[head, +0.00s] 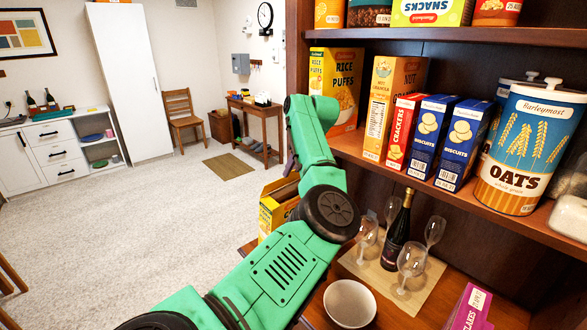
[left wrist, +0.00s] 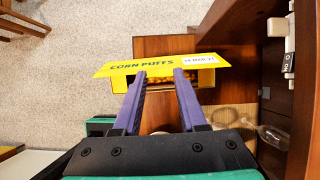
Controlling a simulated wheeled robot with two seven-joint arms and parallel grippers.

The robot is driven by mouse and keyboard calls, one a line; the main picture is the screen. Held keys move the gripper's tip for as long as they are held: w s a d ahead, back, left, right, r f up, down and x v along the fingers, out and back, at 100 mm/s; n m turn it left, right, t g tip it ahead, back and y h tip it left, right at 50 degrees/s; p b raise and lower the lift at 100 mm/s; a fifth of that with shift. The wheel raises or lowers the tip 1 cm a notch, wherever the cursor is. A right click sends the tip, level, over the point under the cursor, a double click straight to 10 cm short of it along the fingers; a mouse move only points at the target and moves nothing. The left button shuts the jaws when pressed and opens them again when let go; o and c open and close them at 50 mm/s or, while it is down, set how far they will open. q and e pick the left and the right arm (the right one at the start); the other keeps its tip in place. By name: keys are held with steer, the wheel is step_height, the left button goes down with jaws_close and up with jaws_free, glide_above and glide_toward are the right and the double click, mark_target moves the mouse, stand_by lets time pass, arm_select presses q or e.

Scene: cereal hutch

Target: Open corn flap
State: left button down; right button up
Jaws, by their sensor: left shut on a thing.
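The corn puffs box (head: 268,212) is a yellow carton at the near left end of the hutch counter, partly hidden behind my left arm. In the left wrist view its yellow top flap (left wrist: 150,65) reads "CORN PUFFS" and carries a white date label. Below the flap, a strip of the box's inside with golden puffs shows between my fingers. My left gripper (left wrist: 160,74) has its purple fingertips at the near edge of the flap and is shut on it. The exact contact is hard to see. My right gripper is not in view.
A white bowl (head: 350,303), a dark bottle (head: 397,232) and several wine glasses (head: 411,262) stand on the counter right of my arm. A pink flakes box (head: 470,307) is at the lower right. Cartons and an oats canister (head: 527,148) fill the shelf above.

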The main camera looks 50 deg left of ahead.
arm_select(q)
steer(key=shift+c, duration=2.2)
jaws_free()
steer(key=shift+d+r, duration=0.1)
